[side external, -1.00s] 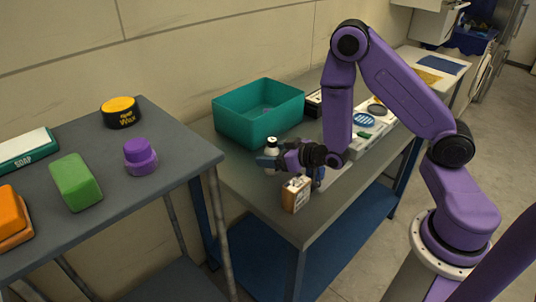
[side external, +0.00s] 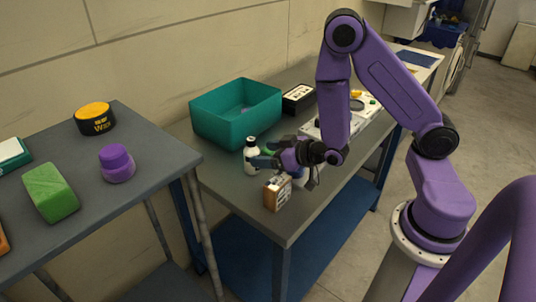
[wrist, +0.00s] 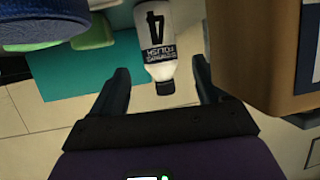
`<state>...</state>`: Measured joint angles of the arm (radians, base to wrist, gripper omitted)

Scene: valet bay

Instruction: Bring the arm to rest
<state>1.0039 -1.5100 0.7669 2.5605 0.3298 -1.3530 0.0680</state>
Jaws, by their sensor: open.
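My gripper (side external: 270,162) is low over the grey bench in the side view, its fingers pointing left. In the wrist view its two fingers (wrist: 160,80) are spread apart, with nothing clamped between them. A white polish bottle (side external: 251,155) with a dark cap stands upright just beyond the fingers.
A brown-and-white box (side external: 277,193) stands in front of my gripper, close to one finger in the wrist view (wrist: 262,50). A teal bin (side external: 235,117) is behind. A black box (side external: 298,99) stands beside it.

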